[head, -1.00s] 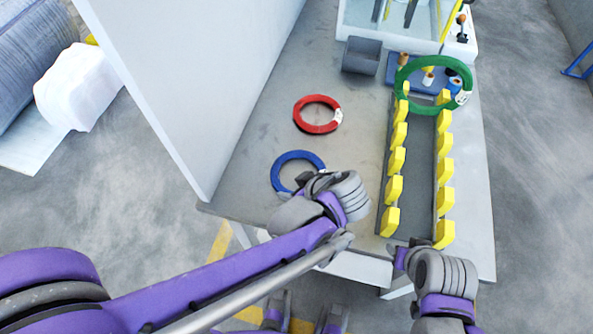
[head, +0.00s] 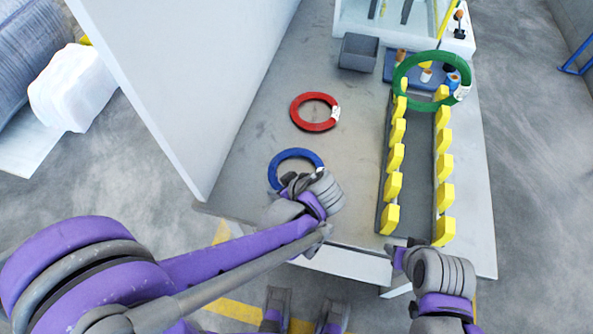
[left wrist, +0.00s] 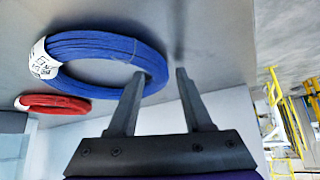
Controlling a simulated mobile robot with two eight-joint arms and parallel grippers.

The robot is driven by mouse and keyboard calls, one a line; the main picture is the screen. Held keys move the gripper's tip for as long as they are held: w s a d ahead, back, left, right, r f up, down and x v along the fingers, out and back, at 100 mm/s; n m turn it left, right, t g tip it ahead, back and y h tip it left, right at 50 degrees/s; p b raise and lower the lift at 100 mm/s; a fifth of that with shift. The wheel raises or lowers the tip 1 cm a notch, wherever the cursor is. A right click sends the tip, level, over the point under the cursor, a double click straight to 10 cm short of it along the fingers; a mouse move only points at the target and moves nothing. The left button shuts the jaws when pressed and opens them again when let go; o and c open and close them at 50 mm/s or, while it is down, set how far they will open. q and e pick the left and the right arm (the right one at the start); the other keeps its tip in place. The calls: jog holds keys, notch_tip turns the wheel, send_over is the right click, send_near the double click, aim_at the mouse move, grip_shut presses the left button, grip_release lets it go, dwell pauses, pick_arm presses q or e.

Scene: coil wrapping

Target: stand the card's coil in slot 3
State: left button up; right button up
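A blue coil (head: 291,154) with a white label lies flat at the table's near left. My left gripper (head: 287,183) is at its near edge. In the left wrist view, the left gripper (left wrist: 161,74) is open, with one finger overlapping the rim of the blue coil (left wrist: 100,44); I cannot tell if they touch. A red coil (head: 303,123) lies flat beyond the blue one. A green coil (head: 400,70) stands at the far end of the rack (head: 420,165), which has two rows of yellow posts. My right gripper (head: 400,254) is by the rack's near end, its fingers unclear.
A grey bin (head: 359,52) and a blue tray with small items (head: 395,70) sit at the back of the table. A tall white panel (head: 180,90) borders the table's left side. The table between the coils and the rack is clear.

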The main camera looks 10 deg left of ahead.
pick_arm(q)
grip_shut()
dwell(1.1)
